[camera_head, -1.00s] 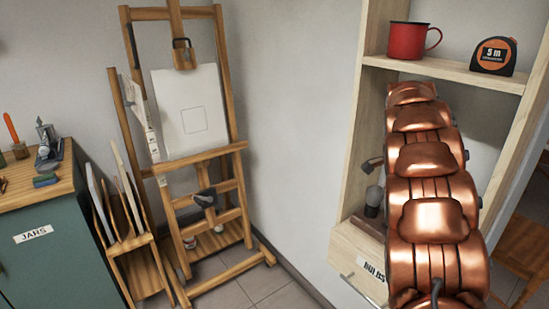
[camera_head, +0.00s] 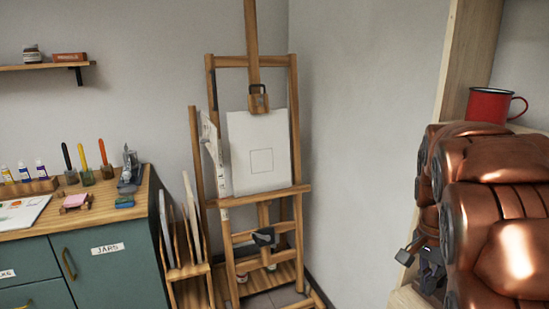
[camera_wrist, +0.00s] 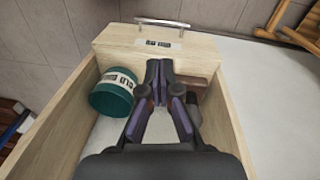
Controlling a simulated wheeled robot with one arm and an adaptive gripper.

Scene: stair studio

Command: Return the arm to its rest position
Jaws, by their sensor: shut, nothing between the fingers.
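My copper-coloured arm (camera_head: 500,215) fills the right edge of the head view, bent in front of the shelf unit. My gripper (camera_wrist: 159,70) shows in the wrist view with its dark fingers together and nothing between them. It points into or over an open wooden drawer (camera_wrist: 50,125); its exact height above the drawer floor cannot be told. In the head view dark gripper-like parts (camera_head: 430,265) show beside the arm, mostly hidden by it.
A green labelled tin (camera_wrist: 114,92) lies left of the fingers in the drawer. Brown and grey items sit right of them, partly hidden. A red mug (camera_head: 490,105) stands on the shelf by my arm. An easel (camera_head: 295,150) and a teal cabinet (camera_head: 115,280) stand further left.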

